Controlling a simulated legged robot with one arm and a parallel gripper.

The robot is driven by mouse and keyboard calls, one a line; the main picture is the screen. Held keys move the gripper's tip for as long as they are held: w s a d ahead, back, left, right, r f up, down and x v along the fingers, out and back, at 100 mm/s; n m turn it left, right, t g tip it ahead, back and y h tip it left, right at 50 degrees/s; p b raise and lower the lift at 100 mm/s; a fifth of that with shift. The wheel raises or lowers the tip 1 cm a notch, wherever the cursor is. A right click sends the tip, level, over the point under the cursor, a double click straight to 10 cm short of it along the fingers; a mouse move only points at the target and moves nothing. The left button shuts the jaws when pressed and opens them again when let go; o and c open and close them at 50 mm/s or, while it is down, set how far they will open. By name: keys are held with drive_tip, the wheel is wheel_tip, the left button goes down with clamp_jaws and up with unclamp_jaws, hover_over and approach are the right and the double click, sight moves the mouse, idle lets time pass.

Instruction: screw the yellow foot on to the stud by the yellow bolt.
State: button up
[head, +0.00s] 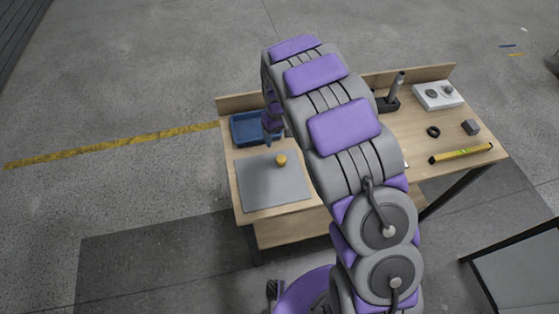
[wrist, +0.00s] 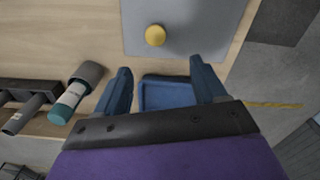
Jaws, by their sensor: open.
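A small round yellow piece (head: 281,160) stands on a grey mat (head: 258,192) at the left of the workbench; it also shows in the wrist view (wrist: 155,36). I cannot tell whether it is the foot or the yellow bolt. No stud can be made out. My gripper (head: 274,132) hangs by a blue tray (head: 243,138) behind the mat, largely covered by my arm. In the wrist view my gripper's fingers (wrist: 161,84) are wide apart and empty. The blue tray (wrist: 168,95) shows beyond and between them. The yellow piece is apart from the fingers.
A bottle (wrist: 70,100) and a black tool holder (wrist: 30,97) show at left in the wrist view. On the bench's right lie a white box (head: 432,99), a black ring (head: 433,132), a grey block (head: 471,127) and a yellow level (head: 461,153). The mat's front is clear.

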drive_tip(key=b, duration=0.1)
approach(281, 159)
drive_tip(key=f, duration=0.5)
drive_tip(key=shift+s+a, duration=0.15)
drive_tip(key=shift+a, duration=0.1)
drive_tip(key=shift+a+f, duration=0.15)
drive_tip(key=shift+f, duration=0.3)
drive_tip(key=f, duration=0.2)
drive_tip(key=d+f+b, duration=0.1)
drive_tip(key=f, duration=0.1)
drive_tip(key=shift+f, duration=0.25)
drive_tip(key=shift+a, duration=0.2)
drive_tip(key=c, duration=0.3)
drive_tip(key=shift+d, duration=0.2)
drive_tip(key=c, duration=0.8)
drive_tip(key=shift+c, duration=0.2)
drive_tip(key=shift+a+r, duration=0.1)
drive_tip(key=shift+r, duration=0.05)
